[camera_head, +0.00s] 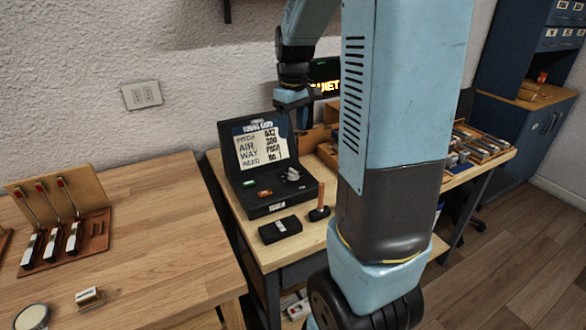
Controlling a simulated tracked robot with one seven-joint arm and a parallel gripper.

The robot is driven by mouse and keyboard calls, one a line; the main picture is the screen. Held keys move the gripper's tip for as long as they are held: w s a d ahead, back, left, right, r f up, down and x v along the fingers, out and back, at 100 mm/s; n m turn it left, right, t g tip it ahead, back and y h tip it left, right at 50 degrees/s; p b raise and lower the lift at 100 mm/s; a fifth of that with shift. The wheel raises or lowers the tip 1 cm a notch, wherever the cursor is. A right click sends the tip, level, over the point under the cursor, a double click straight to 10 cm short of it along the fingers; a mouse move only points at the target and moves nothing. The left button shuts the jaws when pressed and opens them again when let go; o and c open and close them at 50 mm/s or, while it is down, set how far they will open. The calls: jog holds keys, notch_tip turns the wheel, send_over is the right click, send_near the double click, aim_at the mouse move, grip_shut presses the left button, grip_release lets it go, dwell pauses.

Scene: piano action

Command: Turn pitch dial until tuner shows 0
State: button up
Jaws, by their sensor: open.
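A black case (262,198) stands open on the middle bench. Its raised lid holds a white card (262,149) with lines that seem to read pitch, air, way and reed. A grey knob (292,175), perhaps the pitch dial, sits at the right of the panel. My gripper (292,100) is above and behind the case's right side, apart from the knob. It is open, small in view, and its fingertips are hard to make out.
A lit sign (325,87) stands behind. My arm hides much of the bench's right. A wooden table (150,235) with piano parts is at left.

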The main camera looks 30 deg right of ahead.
aim_at(294, 170)
jog(key=shift+g, duration=0.3)
jog(key=f, duration=0.5)
jog(key=w+d+f, duration=0.1)
jog(key=f, duration=1)
jog(key=shift+w+d, duration=0.25)
jog(key=shift+w, duration=0.1)
jog(key=shift+c, duration=0.3)
jog(key=c, duration=0.9)
